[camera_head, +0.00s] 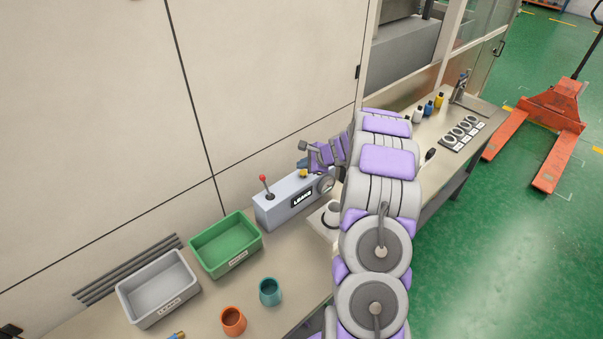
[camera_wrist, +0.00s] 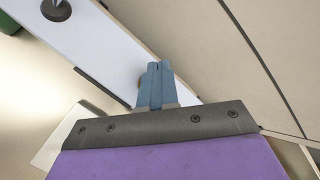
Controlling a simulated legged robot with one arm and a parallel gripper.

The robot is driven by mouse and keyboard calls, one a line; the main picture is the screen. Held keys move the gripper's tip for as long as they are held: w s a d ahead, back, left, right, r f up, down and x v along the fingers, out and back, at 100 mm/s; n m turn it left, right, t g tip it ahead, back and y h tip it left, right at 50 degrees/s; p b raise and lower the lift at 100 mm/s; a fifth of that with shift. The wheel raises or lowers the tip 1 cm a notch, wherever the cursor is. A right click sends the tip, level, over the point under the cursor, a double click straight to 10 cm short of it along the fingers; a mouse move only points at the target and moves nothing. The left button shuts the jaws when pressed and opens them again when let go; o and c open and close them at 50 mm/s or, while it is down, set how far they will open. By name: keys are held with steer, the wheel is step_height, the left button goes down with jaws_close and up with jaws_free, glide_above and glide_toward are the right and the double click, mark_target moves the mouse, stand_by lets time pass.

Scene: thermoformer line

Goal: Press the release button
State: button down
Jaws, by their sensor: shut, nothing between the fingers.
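A pale grey control box (camera_head: 280,208) with a dark label stands on the bench against the beige wall panels. A red-knobbed lever (camera_head: 265,186) rises from its left part. A small yellow piece (camera_head: 303,173) shows on its top, right of the lever, and may be the release button. My gripper (camera_head: 303,163) is over the right part of the box, close to the yellow piece; I cannot tell whether they touch. In the wrist view, my gripper (camera_wrist: 159,65) has its blue fingers together and empty, over the box's white top (camera_wrist: 105,45). No button shows clearly there.
A green bin (camera_head: 226,262) and a grey bin (camera_head: 158,310) stand left of the box. A teal cup (camera_head: 270,291) and an orange cup (camera_head: 232,320) stand in front. Small bottles (camera_head: 428,108) stand farther along the bench. An orange pallet truck (camera_head: 545,110) is on the green floor.

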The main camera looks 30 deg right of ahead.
steer(key=shift+d+f, duration=0.2)
steer(key=shift+d, duration=0.6)
steer(key=shift+a+r, duration=0.15)
steer(key=shift+a, duration=0.5)
steer(key=shift+d, duration=0.15)
steer(key=shift+d, duration=0.35)
steer(key=shift+a, duration=0.35)
steer(key=shift+s+d+f, duration=0.1)
steer(key=shift+d+f, duration=0.25)
steer(key=shift+f, duration=0.1)
